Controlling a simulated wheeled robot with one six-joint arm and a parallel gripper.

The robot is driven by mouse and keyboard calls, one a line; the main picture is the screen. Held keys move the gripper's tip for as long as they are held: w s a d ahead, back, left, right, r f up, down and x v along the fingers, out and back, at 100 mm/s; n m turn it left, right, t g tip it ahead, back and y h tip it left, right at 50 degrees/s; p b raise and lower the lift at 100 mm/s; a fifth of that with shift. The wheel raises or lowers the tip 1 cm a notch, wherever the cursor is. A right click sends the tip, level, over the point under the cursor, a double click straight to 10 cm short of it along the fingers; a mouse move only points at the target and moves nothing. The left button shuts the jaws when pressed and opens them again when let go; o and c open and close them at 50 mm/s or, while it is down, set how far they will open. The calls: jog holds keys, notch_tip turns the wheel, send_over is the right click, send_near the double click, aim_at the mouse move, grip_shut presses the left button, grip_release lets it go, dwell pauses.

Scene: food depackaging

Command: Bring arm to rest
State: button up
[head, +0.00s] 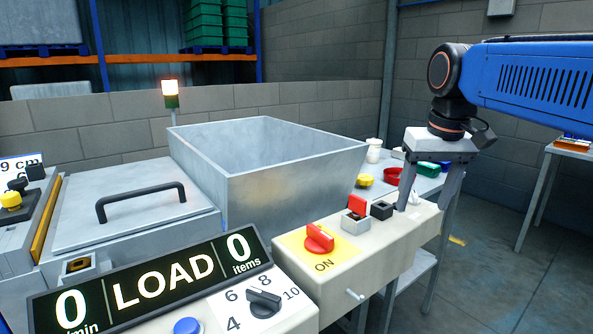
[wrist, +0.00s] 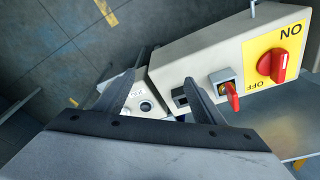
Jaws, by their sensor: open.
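My gripper (head: 423,205) hangs at the end of my blue arm on the right of the head view, pointing down. Its two fingers are spread apart with nothing held between them. They are over the right end of the beige control box (head: 345,272); whether they touch it I cannot tell. In the wrist view, my gripper (wrist: 167,66) is also spread, with the box behind the fingers. The box carries a red rotary switch (head: 319,238) on a yellow plate marked ON, a small red part (head: 357,205) and a black part (head: 381,210).
A large open metal hopper (head: 290,185) stands left of the gripper. A display (head: 160,280) reads LOAD with zeros. Behind the gripper, a table (head: 425,183) holds a red ring (head: 393,175) and a yellow item (head: 364,180).

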jog(key=s+d+f+t, duration=0.2)
jog(key=s+f, duration=1.5)
jog(key=f, duration=0.4)
jog(key=shift+s+d+f+t, duration=0.15)
jog(key=shift+d+f+t, duration=0.15)
jog(key=shift+d+f, duration=0.1)
